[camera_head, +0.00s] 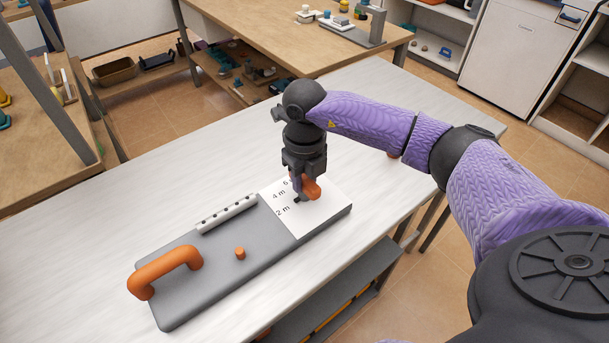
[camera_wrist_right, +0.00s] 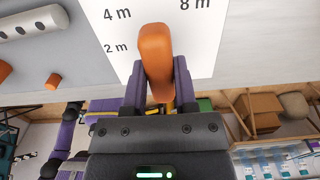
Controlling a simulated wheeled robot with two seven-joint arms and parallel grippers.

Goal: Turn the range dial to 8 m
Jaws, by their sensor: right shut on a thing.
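The range dial is an orange knob (camera_head: 313,189) on a white scale plate (camera_head: 325,211) at the right end of a grey panel (camera_head: 205,277). In the head view, "2 m", "4 m" and part of a "6" show on the plate; the gripper hides the rest. A small dark piece shows beside the knob, near "2 m". My right gripper (camera_head: 304,184) points down and is shut on the knob. In the right wrist view the orange knob (camera_wrist_right: 157,50) sits between the purple fingers (camera_wrist_right: 158,82), with "2 m", "4 m" and "8 m" around it. My left gripper is out of view.
The panel lies on a pale table (camera_head: 80,235). It also carries an orange handle (camera_head: 165,268), a small orange peg (camera_head: 240,253) and a light grey bar (camera_head: 226,213) with dark spots. A wooden workbench (camera_head: 250,22) stands behind. The table left of the panel is clear.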

